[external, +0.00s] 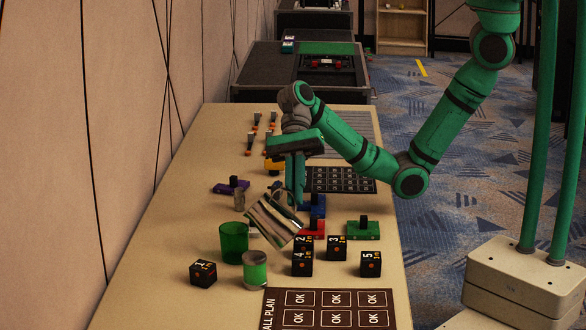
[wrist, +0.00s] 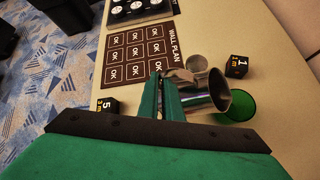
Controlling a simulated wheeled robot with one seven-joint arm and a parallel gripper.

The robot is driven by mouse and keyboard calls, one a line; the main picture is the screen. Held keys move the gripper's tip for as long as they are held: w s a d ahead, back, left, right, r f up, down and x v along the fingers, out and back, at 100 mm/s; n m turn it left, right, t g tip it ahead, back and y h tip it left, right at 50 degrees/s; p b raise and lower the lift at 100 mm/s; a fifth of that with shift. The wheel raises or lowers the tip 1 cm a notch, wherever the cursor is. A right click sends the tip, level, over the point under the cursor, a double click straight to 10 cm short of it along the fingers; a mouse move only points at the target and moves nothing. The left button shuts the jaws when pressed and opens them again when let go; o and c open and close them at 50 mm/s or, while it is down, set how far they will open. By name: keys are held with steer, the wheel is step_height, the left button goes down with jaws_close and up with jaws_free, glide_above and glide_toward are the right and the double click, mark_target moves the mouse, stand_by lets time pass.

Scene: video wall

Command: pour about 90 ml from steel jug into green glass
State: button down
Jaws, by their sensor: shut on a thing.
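The steel jug (external: 272,224) is shiny and hangs strongly tilted above the table. My gripper (external: 294,188) is shut on its handle. In the wrist view the jug (wrist: 203,92) has its open mouth turned right, towards the green glass (wrist: 240,104). The green glass (external: 233,243) stands upright on the table, below and left of the jug in the external view. In the wrist view the jug hides part of the glass. I see no stream of liquid, and the levels inside jug and glass cannot be made out. My gripper's fingers (wrist: 161,98) show in the wrist view.
A short cylinder with a green band (external: 255,270) stands close beside the green glass. Numbered black cubes (external: 203,272) lie around, several right of the jug. A dark wall-plan sheet (external: 328,309) lies at the front. Coloured blocks with knobs (external: 363,230) stand behind.

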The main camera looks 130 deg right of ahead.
steer(key=shift+w+d+r+m+y, duration=0.2)
steer(key=shift+w+d+m+y, duration=0.1)
steer(key=shift+y, duration=0.2)
steer(key=shift+w+d+r+m+g+y, duration=0.25)
steer(key=shift+d+r+m+g+y, duration=0.2)
steer(key=shift+r, duration=0.25)
steer(key=shift+w+d+r, duration=0.1)
steer(key=shift+d+r, duration=0.1)
steer(key=shift+w+d+r+m+y+b, duration=0.25)
steer(key=shift+d+r+y+b, duration=0.15)
steer(key=shift+y, duration=0.15)
steer(key=shift+d+r, duration=0.1)
steer(key=shift+w+d+r+m+g+y+b, duration=0.25)
steer(key=shift+w+d+r+y+b, duration=0.1)
steer(key=shift+d+b, duration=0.25)
steer(key=shift+w+d+r+m+g+y+b, duration=0.1)
steer(key=shift+w+d+r+m+y+b, duration=0.2)
steer(key=shift+d+b, duration=0.3)
stand_by(0.8)
steer(key=shift+r+y, duration=0.1)
steer(key=shift+y, duration=0.15)
stand_by(0.5)
